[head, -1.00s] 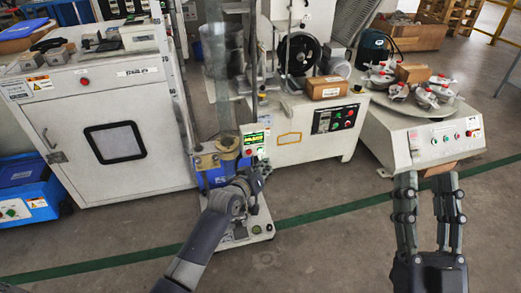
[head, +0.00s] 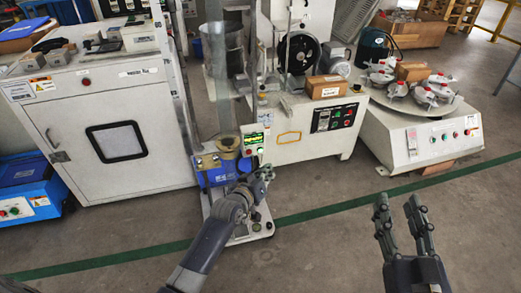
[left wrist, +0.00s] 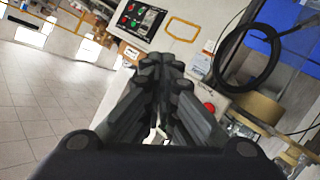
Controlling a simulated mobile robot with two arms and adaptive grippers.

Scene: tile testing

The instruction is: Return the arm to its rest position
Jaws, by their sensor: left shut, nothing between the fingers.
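My left arm comes in from the lower left in the head view. Its gripper (head: 265,174) is in front of the blue and white tall test device (head: 216,177), with its fingers close together. In the left wrist view the two dark fingers (left wrist: 160,75) meet at the tips with nothing held. I cannot tell whether they touch the device. My right gripper (head: 399,198) is at the lower right, fingers pointing up the picture, spread apart and empty above the grey floor.
A white cabinet (head: 120,185) stands at the left. A white machine with a control panel (head: 335,117) and a cardboard box (head: 326,87) stands at the centre. A round-topped machine (head: 425,145) stands at the right. Open floor (head: 320,250) lies in front.

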